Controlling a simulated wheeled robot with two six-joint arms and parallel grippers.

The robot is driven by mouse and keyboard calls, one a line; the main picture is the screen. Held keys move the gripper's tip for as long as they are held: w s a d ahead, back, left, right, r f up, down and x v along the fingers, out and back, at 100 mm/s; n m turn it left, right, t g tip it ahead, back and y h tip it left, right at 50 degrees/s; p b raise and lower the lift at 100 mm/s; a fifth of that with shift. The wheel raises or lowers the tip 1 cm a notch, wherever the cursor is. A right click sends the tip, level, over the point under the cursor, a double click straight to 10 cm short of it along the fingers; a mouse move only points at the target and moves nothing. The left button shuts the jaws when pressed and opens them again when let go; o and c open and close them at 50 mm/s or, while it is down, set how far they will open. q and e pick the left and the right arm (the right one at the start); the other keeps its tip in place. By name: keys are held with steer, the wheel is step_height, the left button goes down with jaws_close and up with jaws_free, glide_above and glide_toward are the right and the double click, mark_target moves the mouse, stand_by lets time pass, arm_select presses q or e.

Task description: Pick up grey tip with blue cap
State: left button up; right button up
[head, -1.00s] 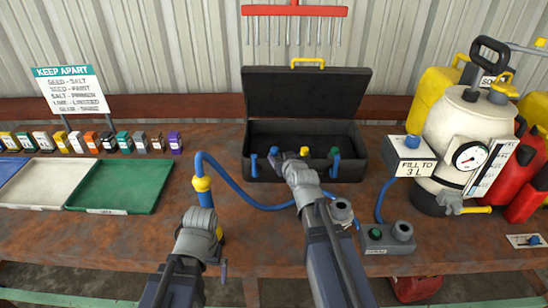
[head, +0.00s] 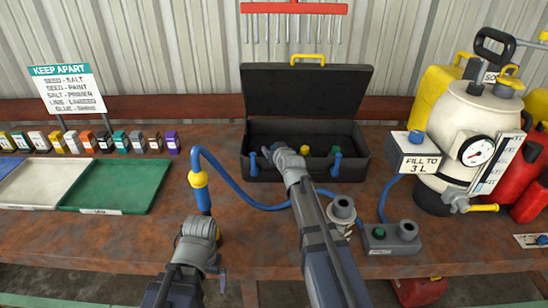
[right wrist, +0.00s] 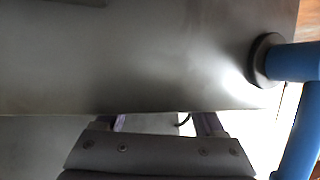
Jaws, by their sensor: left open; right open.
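The open black case (head: 302,178) stands at the back of the bench. My right gripper (head: 268,151) reaches over its left part, open, with its wrist covering some of the contents. A yellow cap (head: 304,150) and a green cap (head: 333,150) show inside the case, right of the gripper. I cannot make out a grey tip with a blue cap; it may be hidden behind my right gripper. In the right wrist view, my open right gripper (right wrist: 161,121) shows two purplish fingers at a smooth grey surface (right wrist: 130,60). My left gripper (head: 222,284) is open and low at the bench's front edge.
A blue hose (head: 238,190) curves across the bench. A green tray (head: 112,185) lies left, a cream tank (head: 470,125) stands right. A grey box (head: 391,240) is right of my arm.

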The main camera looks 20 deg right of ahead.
steer(key=shift+c, duration=0.5)
jaws_close()
